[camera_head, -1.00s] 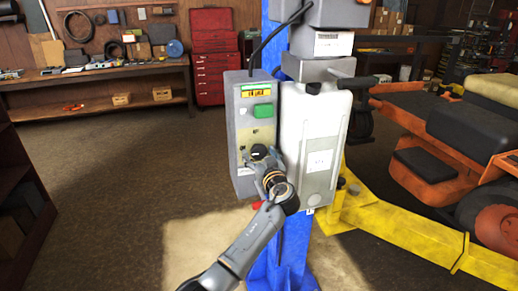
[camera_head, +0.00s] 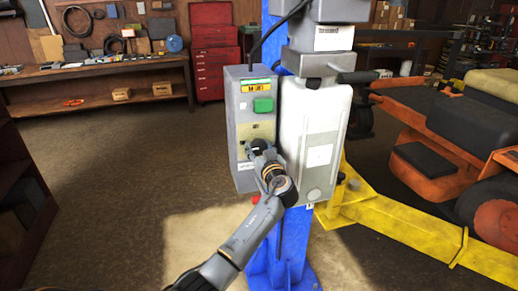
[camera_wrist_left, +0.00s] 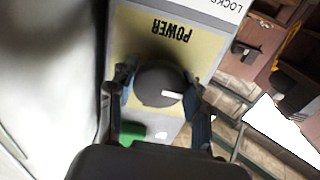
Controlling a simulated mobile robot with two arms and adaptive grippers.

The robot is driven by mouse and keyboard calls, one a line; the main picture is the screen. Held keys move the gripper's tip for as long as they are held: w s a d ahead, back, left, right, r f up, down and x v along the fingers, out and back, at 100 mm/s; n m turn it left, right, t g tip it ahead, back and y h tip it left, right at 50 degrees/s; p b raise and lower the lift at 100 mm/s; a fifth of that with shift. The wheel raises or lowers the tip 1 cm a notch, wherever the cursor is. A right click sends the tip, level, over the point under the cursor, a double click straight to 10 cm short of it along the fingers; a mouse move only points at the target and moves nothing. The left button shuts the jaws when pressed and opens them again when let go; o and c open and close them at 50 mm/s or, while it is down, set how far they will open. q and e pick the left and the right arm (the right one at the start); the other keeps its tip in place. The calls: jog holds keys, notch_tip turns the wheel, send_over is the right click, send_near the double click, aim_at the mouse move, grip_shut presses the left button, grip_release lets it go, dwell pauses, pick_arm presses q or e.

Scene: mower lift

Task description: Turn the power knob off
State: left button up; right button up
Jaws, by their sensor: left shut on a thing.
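The power knob (camera_wrist_left: 158,80) is round and dark, with a short white mark, on a yellowish plate labelled POWER. The lettering is upside down in the left wrist view. The plate is on the front of a grey control box (camera_head: 236,125) on the blue lift post. My left gripper (camera_head: 258,150) is at the lower front of this box, shut on the knob. In the left wrist view, one finger lies on each side of the knob. The white mark points to the right there. In the head view the gripper largely hides the knob. My right gripper is not in view.
A green button (camera_head: 263,105) sits above the knob. A white tank (camera_head: 315,135) stands close to the right of the box. A yellow lift arm (camera_head: 430,235) and an orange mower (camera_head: 430,125) are further right. The floor to the left is open, before a workbench (camera_head: 100,75).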

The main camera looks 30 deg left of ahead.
pick_arm(q)
jog(key=shift+f+m+b, duration=0.1)
jog(key=shift+m+b, duration=0.45)
jog(key=shift+m, duration=0.25)
jog(key=m+b, duration=0.1)
jog(key=m, duration=0.1)
jog(key=shift+m, duration=1.2)
jog(key=m, duration=0.2)
jog(key=shift+s+r+m, duration=0.1)
jog(key=shift+r+m, duration=0.1)
jog(key=shift+m, duration=0.1)
jog(key=m, duration=0.3)
jog(key=shift+a+r+m+p, duration=0.1)
jog(key=shift+m+p, duration=0.2)
jog(key=shift+m, duration=0.1)
jog(key=m+p, duration=0.2)
jog(key=m, duration=0.3)
jog(key=o, duration=1.1)
jog(key=shift+o, duration=0.2)
